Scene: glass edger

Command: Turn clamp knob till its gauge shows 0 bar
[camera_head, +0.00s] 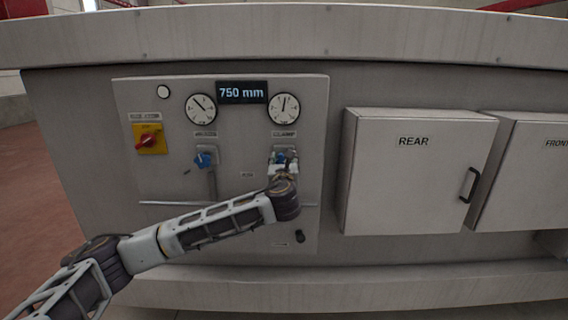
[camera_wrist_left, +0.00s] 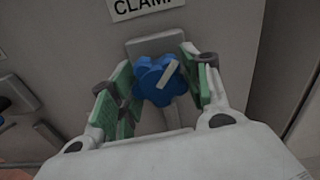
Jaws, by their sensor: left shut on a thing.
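The clamp knob (camera_wrist_left: 158,82) is a blue lobed knob with a pale pointer bar, under the CLAMP label (camera_wrist_left: 147,6). In the head view the knob (camera_head: 280,157) sits below the right gauge. My left gripper (camera_wrist_left: 160,88) is shut on it, with green pads on both sides; it also shows in the head view (camera_head: 283,161). The clamp gauge (camera_head: 284,109) is a round white dial with its needle pointing nearly straight up; its numbers are too small to read. My right gripper is not in view.
A second blue knob (camera_head: 204,161) sits left, below another gauge (camera_head: 201,108). A red-and-yellow switch (camera_head: 149,139) is further left. A display (camera_head: 241,92) reads 750 mm. A black knob (camera_head: 299,236) is low on the panel. The REAR cabinet (camera_head: 400,190) juts out at right.

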